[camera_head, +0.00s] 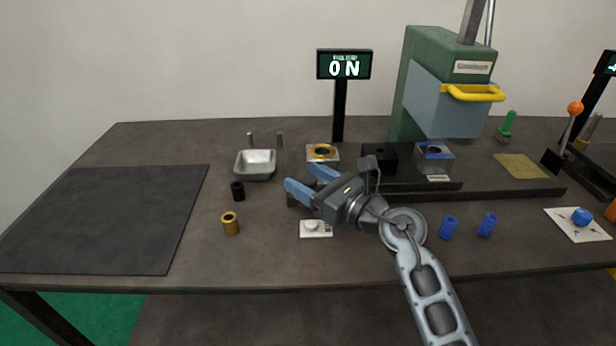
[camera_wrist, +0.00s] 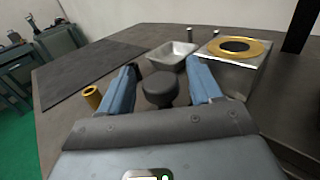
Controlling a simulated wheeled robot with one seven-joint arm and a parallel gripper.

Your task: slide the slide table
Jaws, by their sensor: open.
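My gripper (camera_head: 303,178) has its two blue fingers spread apart and pointing left, low over the left end of the dark rails (camera_head: 515,194). In the wrist view a dark round knob (camera_wrist: 160,88) stands between the open fingers, with space visible on both sides. The knob is hidden by the gripper in the head view. A metal block with a gold ring (camera_head: 322,153) stands just behind the gripper, and to the right of the fingers in the wrist view (camera_wrist: 236,48). I cannot tell for certain which part is the slide table.
A metal tray (camera_head: 255,165), a black bushing (camera_head: 237,191) and a brass bushing (camera_head: 230,224) lie left of my gripper. A white button box (camera_head: 316,229) is close in front. A black block (camera_head: 379,158) and green press (camera_head: 425,85) stand behind.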

